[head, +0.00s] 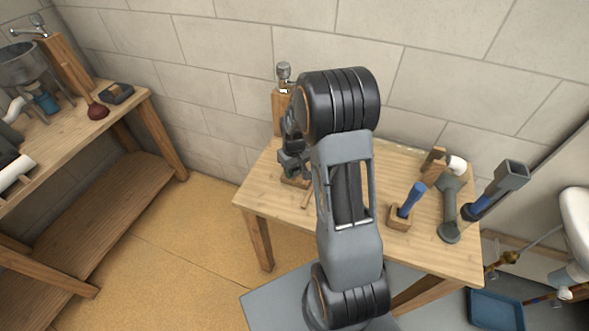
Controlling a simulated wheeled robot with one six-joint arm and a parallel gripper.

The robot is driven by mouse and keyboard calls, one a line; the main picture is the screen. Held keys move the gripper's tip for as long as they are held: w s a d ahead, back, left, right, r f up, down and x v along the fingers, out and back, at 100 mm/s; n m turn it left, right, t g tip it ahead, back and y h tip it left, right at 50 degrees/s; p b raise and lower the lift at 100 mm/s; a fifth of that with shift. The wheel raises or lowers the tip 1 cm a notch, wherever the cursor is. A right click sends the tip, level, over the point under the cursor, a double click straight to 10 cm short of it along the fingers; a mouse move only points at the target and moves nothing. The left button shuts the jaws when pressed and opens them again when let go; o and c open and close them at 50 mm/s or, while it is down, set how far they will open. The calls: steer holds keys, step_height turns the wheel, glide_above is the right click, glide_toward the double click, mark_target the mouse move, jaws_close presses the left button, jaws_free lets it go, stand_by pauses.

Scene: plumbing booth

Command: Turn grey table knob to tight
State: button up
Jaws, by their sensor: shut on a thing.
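My gripper (292,160) is over the left part of the small wooden table (258,190), reaching down beside my dark wrist. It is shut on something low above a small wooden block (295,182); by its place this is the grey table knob. The knob itself is mostly hidden by the fingers and cannot be told apart from them. Its mark or turn angle does not show.
Behind my gripper a wooden post (281,112) carries a metal fitting (284,72). A workbench (75,150) is at the left; open floor lies between.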

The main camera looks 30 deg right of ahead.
steer(key=m+b, duration=0.1)
steer(key=m, duration=1)
steer(key=shift+m+b, duration=0.3)
steer(key=shift+m, duration=1.7)
steer(key=shift+w, duration=0.1)
steer(key=o, duration=0.9)
steer(key=shift+r, duration=0.1)
step_height(320, 180, up, 14)
steer(key=shift+f+p, duration=0.15)
steer(key=shift+p, duration=0.2)
